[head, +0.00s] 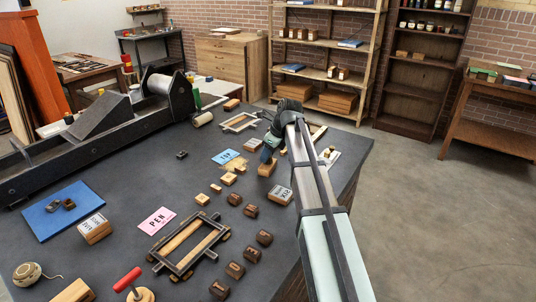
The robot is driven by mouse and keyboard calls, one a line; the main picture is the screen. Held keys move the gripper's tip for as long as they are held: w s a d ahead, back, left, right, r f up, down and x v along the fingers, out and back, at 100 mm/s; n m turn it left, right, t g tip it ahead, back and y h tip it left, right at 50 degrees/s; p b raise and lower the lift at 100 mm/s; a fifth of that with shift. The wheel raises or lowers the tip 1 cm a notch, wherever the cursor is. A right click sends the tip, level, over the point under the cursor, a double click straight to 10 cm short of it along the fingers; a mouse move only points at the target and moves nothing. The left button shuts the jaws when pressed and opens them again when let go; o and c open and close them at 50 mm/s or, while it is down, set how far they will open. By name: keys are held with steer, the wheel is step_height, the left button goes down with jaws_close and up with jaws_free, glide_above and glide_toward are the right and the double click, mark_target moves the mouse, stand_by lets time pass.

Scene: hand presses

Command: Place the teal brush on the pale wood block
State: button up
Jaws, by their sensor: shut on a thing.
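My gripper (270,147) is near the far right part of the dark table, pointing down. It is shut on a small dark blue-green thing, which looks like the teal brush (267,155); the fingers hide much of it. I cannot be sure that this is the pale wood block.
Left of my gripper lie a blue card (226,156) and several small wooden letter blocks. A lettered block (279,195) stands close in front. A wooden frame (240,122) lies behind, left. A larger frame (190,244) and a pink card (157,220) lie nearer. A press (95,122) occupies the left.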

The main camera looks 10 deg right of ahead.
steer(key=shift+f, duration=0.15)
steer(key=o, duration=1.1)
steer(key=v, duration=1.2)
